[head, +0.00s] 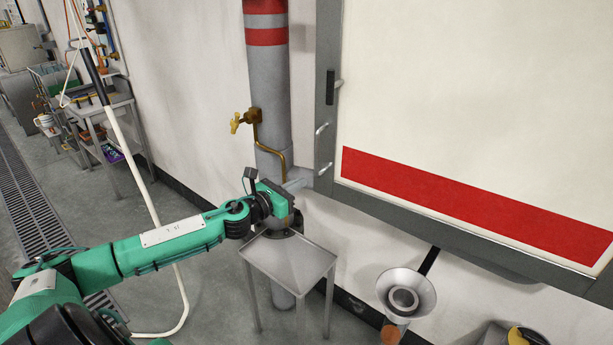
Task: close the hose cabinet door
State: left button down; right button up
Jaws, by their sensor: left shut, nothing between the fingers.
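The hose cabinet (470,110) fills the upper right of the head view. It shows a large cream panel with a red band (470,200) along its lower part and a grey frame (324,110) around it. A dark handle-like piece (330,87) and small light metal fittings sit on the left frame. I cannot tell whether the door stands ajar. My left gripper (300,184) is shut and empty, pointing right at the cabinet's lower left corner. Its tips are close to the frame; contact is unclear. My right gripper is out of view.
A grey pipe (270,90) with red bands and a brass tap (246,120) stands left of the cabinet. A small metal table (290,262) is below my left gripper. A funnel-shaped fitting (405,292) is at lower right.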

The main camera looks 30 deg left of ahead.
aim_at(315, 175)
pick_arm(q)
jog(key=w, duration=0.1)
jog(key=p, duration=0.1)
jog(key=w, duration=0.1)
jog(key=shift+w+d+r, duration=0.15)
jog(key=shift+w+d, duration=0.1)
jog(key=shift+w, duration=0.1)
jog(key=shift+w+d+p, duration=0.1)
jog(key=shift+w+p, duration=0.2)
jog(key=shift+w, duration=0.25)
